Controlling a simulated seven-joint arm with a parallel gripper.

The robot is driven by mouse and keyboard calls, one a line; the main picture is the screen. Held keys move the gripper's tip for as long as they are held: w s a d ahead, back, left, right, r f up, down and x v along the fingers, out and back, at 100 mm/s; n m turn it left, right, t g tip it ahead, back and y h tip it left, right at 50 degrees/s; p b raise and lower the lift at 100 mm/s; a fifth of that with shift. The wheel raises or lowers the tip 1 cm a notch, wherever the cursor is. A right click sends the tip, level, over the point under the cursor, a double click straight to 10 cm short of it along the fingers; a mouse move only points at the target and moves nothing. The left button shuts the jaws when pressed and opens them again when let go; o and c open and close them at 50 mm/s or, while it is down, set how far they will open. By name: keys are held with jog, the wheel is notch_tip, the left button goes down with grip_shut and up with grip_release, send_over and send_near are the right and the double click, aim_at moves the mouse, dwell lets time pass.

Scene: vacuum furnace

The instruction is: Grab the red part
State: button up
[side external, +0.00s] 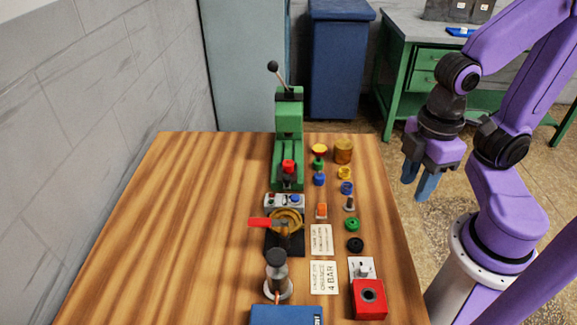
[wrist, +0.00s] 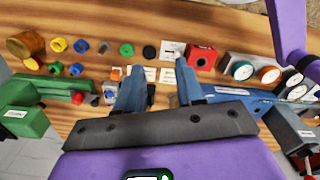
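Several red things show, and I cannot tell which one is meant. A small red piece (side external: 288,166) sits on the green press (side external: 289,120) at the back; a small red spot (wrist: 78,97) shows by the press in the wrist view. A red box with a dark round opening (side external: 369,298) stands at the front right of the table; it also shows in the wrist view (wrist: 202,57). A red handle (side external: 260,223) lies over a dark base mid-table. My gripper (side external: 415,188) hangs beyond the table's right edge, fingers apart and empty; the wrist view shows the gap (wrist: 160,66).
Small coloured parts stand in rows: yellow (side external: 344,173), blue (side external: 347,188), green (side external: 352,224), black (side external: 355,244) and orange (side external: 321,210). A brown cylinder (side external: 343,151) stands behind them. The left half of the wooden table (side external: 170,230) is clear.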

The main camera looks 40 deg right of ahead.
jog(key=o, duration=0.3)
jog(key=shift+o, duration=0.2)
jog(key=w+a+f+n+t+h, duration=0.1)
jog(key=w+f+n+t+h, duration=0.1)
jog(key=w, duration=0.7)
jog(key=w+a+f+n+t+h, duration=0.2)
jog(key=w+n+t+h, duration=0.1)
jog(key=w+n, duration=0.4)
jog(key=w+a+f+n+t+h, duration=0.1)
jog(key=w+f+n+t+h, duration=0.1)
jog(key=w, duration=1)
jog(key=shift+w+a+f+n+t+h, duration=0.1)
jog(key=shift+w+f+n+t+h, duration=0.1)
jog(key=shift+n+t+h, duration=0.45)
jog(key=shift+w+a+f+n+t+h, duration=0.15)
jog(key=shift+n+h, duration=0.2)
jog(key=shift+n, duration=0.7)
send_near(288, 164)
jog(key=shift+x, duration=4.55)
